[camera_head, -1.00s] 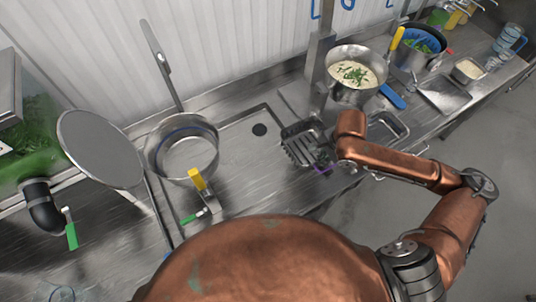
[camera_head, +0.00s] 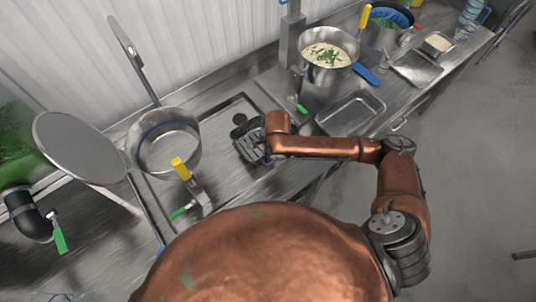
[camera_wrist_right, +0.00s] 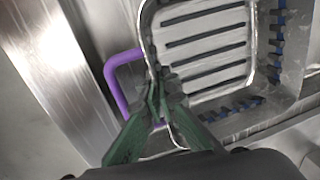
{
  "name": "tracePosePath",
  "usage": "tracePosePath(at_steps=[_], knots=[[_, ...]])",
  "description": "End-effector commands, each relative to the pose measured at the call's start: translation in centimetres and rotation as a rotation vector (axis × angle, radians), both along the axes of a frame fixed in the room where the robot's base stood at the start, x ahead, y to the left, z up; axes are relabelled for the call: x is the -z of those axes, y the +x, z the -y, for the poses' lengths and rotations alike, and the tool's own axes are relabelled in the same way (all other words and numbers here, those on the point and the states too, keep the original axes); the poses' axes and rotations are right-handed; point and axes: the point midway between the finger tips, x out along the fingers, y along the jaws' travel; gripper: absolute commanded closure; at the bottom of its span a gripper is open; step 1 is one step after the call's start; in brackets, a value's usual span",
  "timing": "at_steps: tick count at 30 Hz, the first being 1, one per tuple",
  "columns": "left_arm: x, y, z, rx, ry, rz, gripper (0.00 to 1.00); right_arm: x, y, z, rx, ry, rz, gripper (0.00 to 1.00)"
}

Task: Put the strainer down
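The strainer (camera_head: 249,149) is a slotted metal basket with a bright wire rim and a purple loop handle. In the head view it is over the sink basin, left of my right forearm and close to the round drain. In the right wrist view the strainer (camera_wrist_right: 206,45) fills the upper middle, with the purple handle (camera_wrist_right: 118,85) at its left. My right gripper (camera_wrist_right: 163,92) has its greenish fingers closed together at the wire near the handle. Whether the strainer touches the basin floor cannot be told. My left gripper is not in view.
A large pot (camera_head: 185,130) stands at the left of the sink (camera_head: 212,160), with a yellow-handled fitting (camera_head: 180,168) in front. A pot of rice with herbs (camera_head: 326,56) stands on the right counter. An empty metal tray (camera_head: 350,112) lies in front of it.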

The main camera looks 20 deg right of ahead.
Motion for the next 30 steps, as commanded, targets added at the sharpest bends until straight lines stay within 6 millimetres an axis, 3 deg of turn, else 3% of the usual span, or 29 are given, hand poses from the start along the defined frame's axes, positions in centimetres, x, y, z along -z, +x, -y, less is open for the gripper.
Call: tracePosePath(at_steps=[6, 12, 21, 30], knots=[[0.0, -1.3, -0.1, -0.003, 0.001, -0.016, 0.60, 0.6, 0.1, 0.0, 0.000, 0.002, 0.003, 1.00], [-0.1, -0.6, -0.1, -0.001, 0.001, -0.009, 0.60, 0.8, 0.0, 0.0, 0.000, 0.003, 0.001, 1.00], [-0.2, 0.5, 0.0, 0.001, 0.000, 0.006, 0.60, 0.9, 0.0, 0.0, -0.001, 0.001, 0.001, 0.79], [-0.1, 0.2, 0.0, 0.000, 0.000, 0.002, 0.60, 0.8, 0.0, 0.0, -0.001, 0.001, 0.001, 0.78]])
